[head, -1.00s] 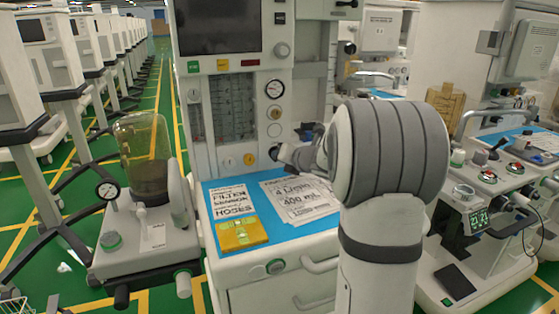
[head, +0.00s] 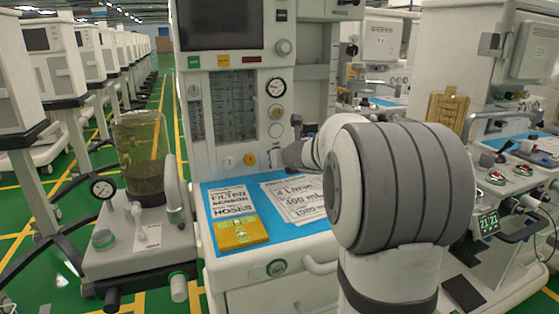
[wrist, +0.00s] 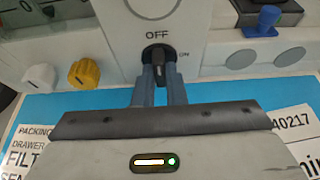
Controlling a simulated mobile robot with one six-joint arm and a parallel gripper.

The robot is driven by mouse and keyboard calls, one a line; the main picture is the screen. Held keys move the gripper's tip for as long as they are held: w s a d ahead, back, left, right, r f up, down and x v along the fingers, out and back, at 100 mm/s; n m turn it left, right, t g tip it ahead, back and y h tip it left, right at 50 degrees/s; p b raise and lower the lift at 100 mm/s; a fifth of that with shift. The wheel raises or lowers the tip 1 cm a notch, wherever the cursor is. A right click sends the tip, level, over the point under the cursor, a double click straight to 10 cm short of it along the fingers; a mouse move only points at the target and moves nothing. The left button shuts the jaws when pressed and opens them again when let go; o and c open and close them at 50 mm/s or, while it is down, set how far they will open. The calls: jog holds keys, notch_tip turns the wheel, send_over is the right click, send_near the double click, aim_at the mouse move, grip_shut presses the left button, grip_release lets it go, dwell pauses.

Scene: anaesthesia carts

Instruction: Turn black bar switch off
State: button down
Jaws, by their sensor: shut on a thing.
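The black bar switch (wrist: 158,62) sits on a pale panel in the wrist view, with "OFF" printed above it and "ON" to its right. Its bar stands roughly upright in that picture, in line with "OFF". My gripper (wrist: 159,88) is shut on the bar, one grey finger on each side. In the head view my gripper (head: 279,155) is at the lower front of the machine's panel, where the switch is mostly hidden by it.
A yellow knob (wrist: 84,73) and a white knob (wrist: 40,76) are left of the switch. A blue knob (wrist: 268,18) is at upper right. Printed sheets (head: 296,200) and a yellow packet (head: 238,233) lie on the blue worktop (head: 262,238) below.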

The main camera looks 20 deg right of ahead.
jog(key=shift+r, duration=0.2)
jog(key=c, duration=1.5)
grip_release()
jog(key=shift+f, duration=0.1)
jog(key=p+v, duration=0.1)
jog(key=v, duration=0.5)
jog(key=shift+s+p, duration=0.15)
jog(key=shift+p, duration=0.15)
jog(key=shift+v, duration=0.75)
